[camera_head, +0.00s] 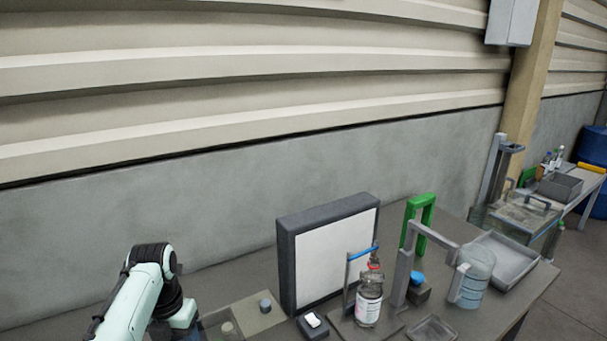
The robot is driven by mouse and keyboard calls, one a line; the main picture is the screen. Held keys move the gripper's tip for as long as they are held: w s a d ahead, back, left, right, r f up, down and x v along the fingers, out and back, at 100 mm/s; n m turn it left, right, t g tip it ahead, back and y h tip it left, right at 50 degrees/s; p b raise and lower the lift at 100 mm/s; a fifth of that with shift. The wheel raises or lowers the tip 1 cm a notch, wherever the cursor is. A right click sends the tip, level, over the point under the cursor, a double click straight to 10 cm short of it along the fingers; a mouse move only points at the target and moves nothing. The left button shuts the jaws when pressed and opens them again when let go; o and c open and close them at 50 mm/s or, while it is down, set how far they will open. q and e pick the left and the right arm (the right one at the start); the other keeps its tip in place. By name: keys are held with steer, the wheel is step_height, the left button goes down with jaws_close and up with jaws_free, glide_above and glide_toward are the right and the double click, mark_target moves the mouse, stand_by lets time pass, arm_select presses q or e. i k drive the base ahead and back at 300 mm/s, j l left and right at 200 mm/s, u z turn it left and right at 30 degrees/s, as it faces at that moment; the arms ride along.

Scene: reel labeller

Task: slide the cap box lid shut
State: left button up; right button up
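A low box with a flat beige-grey top (255,317) sits at the bottom edge of the view, partly cut off; it may be the cap box. A short dark grey knob (265,304) stands on that top. Left of the flat part is a darker, recessed-looking area with a small pale round piece (228,329). I cannot tell how far any lid is open. My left arm comes in at lower left, just left of this box, and its gripper is below the frame. My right arm and gripper are not in view.
A dark-framed white panel (335,253) stands behind the box. A wall runs behind the table.

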mark_target(264, 305)
steer(key=k+l, duration=1)
steer(key=k, duration=0.05)
